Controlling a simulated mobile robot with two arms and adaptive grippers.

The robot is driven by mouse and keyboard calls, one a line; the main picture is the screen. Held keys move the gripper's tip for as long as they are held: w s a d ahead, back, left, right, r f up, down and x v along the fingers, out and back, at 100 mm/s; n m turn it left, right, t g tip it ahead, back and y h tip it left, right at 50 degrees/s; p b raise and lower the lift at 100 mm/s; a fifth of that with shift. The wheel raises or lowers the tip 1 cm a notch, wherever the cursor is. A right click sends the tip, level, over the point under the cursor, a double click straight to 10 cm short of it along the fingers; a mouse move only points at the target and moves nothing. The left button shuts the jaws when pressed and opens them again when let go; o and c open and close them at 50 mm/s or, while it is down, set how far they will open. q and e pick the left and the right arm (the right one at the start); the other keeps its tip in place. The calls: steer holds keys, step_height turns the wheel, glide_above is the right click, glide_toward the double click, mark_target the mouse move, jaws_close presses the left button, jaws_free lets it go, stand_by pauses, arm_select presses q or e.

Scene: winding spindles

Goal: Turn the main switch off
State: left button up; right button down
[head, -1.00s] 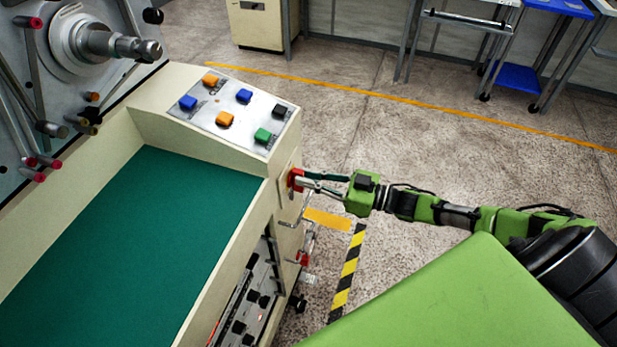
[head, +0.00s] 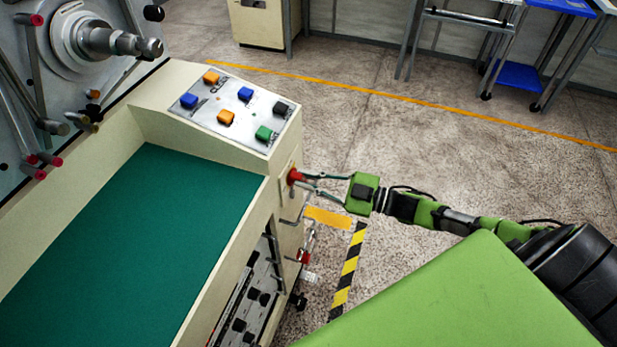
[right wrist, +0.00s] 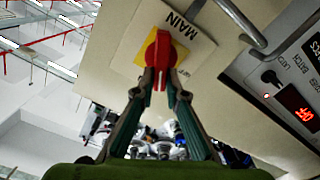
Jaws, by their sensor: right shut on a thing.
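The main switch is a red handle (right wrist: 160,62) on a yellow plate (right wrist: 146,50), beside a label reading MAIN, on the cream side wall of the machine. In the right wrist view the handle points down the picture toward my gripper. My right gripper (right wrist: 161,80) is shut on the red handle, with one finger on each side of it. In the head view the red switch (head: 294,177) shows at the machine's right end, with the right gripper (head: 303,181) reaching it from the right. My left gripper is not in view.
A sloped panel (head: 215,115) with coloured buttons sits above the switch. A metal handle (right wrist: 243,22) and a panel with a lit red display (right wrist: 298,108) are close beside the switch. A green work surface (head: 130,235) lies left.

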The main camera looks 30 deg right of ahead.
steer(key=n, duration=0.3)
steer(key=f+n+b, duration=0.1)
steer(key=n, duration=0.1)
steer(key=shift+s+a+n, duration=0.25)
steer(key=shift+s+n, duration=0.05)
steer(key=n, duration=0.1)
steer(key=n+b, duration=0.1)
steer(key=n, duration=0.1)
steer(key=shift+a+f, duration=0.1)
steer(key=shift+f, duration=0.15)
steer(key=shift+s+f+n+b, duration=0.15)
steer(key=shift+n+b, duration=0.7)
steer(key=shift+n, duration=0.85)
steer(key=c, duration=2)
jaws_free()
steer(key=shift+c, duration=0.2)
